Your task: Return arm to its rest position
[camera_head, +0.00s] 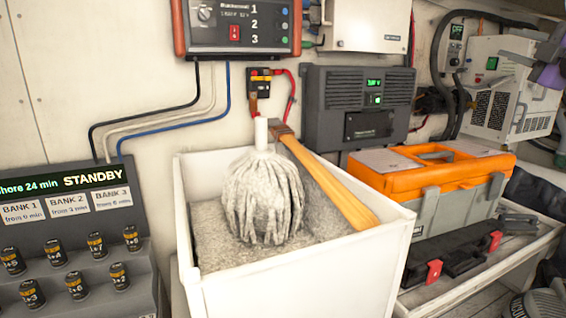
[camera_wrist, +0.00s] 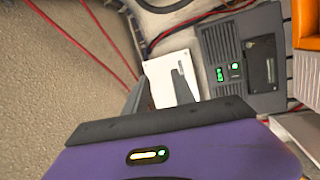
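My gripper (camera_wrist: 162,77) shows from behind in the wrist view, with its purple housing at the bottom of the picture. Its two dark fingers stand apart with nothing between them. Beyond the fingers are a white panel and the grey wall unit. In the head view, a purple and grey part of my arm shows at the upper right edge, in front of the white vented unit; its fingers cannot be made out clearly there.
A white bin (camera_head: 300,285) holds a mop (camera_head: 262,195) and a wooden-handled tool (camera_head: 335,190). An orange-lidded toolbox (camera_head: 440,172) stands on a bench at right. A grey unit (camera_head: 358,105) and cables are on the wall. A battery rack (camera_head: 70,245) stands at left.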

